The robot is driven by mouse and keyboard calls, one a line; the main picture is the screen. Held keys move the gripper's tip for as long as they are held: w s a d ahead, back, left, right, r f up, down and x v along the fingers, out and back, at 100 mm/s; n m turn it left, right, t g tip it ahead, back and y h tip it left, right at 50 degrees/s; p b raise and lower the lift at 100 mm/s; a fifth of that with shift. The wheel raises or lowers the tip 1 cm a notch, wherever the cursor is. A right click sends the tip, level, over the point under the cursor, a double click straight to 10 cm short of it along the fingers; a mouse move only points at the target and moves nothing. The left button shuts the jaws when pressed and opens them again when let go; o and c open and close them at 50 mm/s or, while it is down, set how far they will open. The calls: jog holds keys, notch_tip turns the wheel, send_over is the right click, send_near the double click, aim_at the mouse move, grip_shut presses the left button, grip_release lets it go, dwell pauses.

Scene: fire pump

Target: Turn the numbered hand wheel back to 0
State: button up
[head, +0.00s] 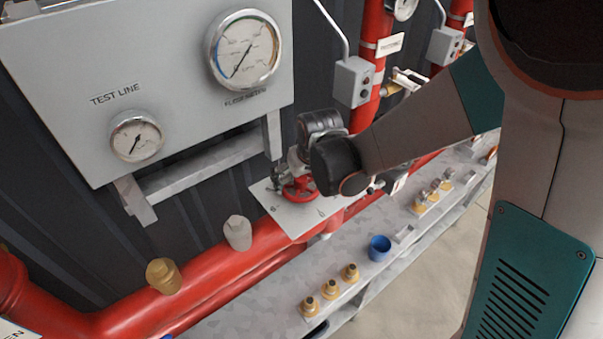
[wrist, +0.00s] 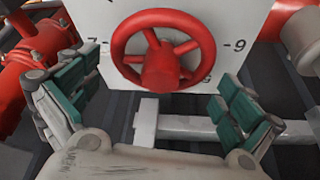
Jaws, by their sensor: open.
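The red hand wheel (wrist: 163,50) sits in front of a white numbered plate (wrist: 104,15) in the wrist view. A 7 shows left of the wheel and a 9 right of it; another digit shows partly behind the lower right rim. In the head view the wheel (head: 300,189) is partly hidden by my gripper, above the white plate (head: 290,217). My gripper (wrist: 153,98) is open, with one finger low on the left of the wheel and the other low on the right. Both fingers look apart from the rim, and nothing is between them.
Red pipes (head: 190,297) run behind and beside the plate. A grey panel with gauges (head: 243,50) hangs at the upper left. A shelf below holds brass fittings (head: 330,289) and a blue cup (head: 379,248). A grey bracket bar (wrist: 190,127) lies below the wheel.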

jog(key=shift+w+f, duration=0.15)
jog(key=shift+f, duration=0.2)
jog(key=shift+c, duration=0.2)
jog(key=shift+r, duration=0.1)
jog(key=c, duration=0.9)
jog(key=o, duration=0.5)
jog(key=shift+s, duration=0.2)
jog(key=c, duration=0.5)
